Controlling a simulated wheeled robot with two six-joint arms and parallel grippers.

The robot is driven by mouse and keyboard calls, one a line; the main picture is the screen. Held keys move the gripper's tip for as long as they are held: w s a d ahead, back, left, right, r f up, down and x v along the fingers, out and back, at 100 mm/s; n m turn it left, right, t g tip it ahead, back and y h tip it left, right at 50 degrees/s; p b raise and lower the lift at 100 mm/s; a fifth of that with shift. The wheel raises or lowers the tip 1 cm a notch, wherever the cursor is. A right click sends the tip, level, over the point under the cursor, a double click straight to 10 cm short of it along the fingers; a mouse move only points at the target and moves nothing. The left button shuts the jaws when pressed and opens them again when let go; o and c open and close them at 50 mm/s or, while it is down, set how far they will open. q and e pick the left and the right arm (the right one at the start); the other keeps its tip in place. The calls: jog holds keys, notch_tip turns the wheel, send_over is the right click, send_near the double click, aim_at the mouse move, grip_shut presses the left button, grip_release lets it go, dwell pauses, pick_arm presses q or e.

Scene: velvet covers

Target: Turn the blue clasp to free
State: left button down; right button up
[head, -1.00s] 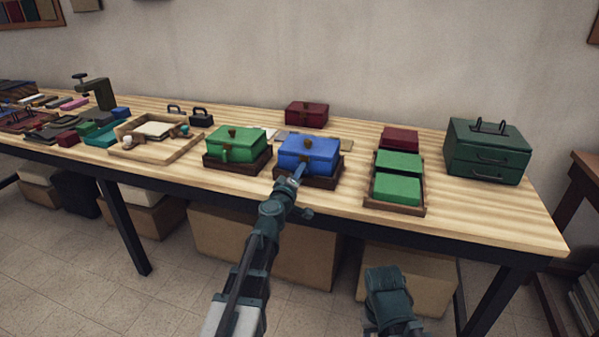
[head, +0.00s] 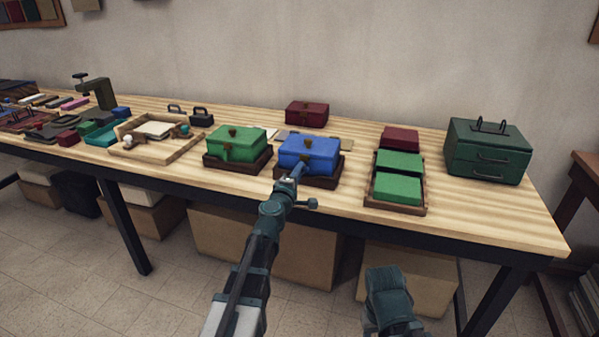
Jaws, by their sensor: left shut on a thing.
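A blue box (head: 309,150) with a brown knob on its lid sits in a dark wooden tray (head: 325,182) near the table's front edge. My left gripper (head: 297,172) reaches up to the front face of this box. It is shut on the blue clasp there, and the fingers hide the clasp. The lid looks closed. A green box (head: 236,143) of the same shape, with a brown knob, stands in its own tray just to the left. Part of my right arm shows at the bottom, below the table edge; its gripper cannot be made out.
A wooden tray (head: 424,211) with green blocks and a dark red one lies to the right. A dark green drawer chest (head: 487,152) stands at the right end. A dark red box (head: 307,113) is behind. A shallow tray (head: 158,156) and a clamp (head: 102,92) stand left.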

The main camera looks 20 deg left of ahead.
dwell(0.3)
pick_arm(q)
jog(key=c, duration=0.8)
grip_release()
jog(key=shift+c, duration=0.2)
jog(key=shift+s, duration=0.1)
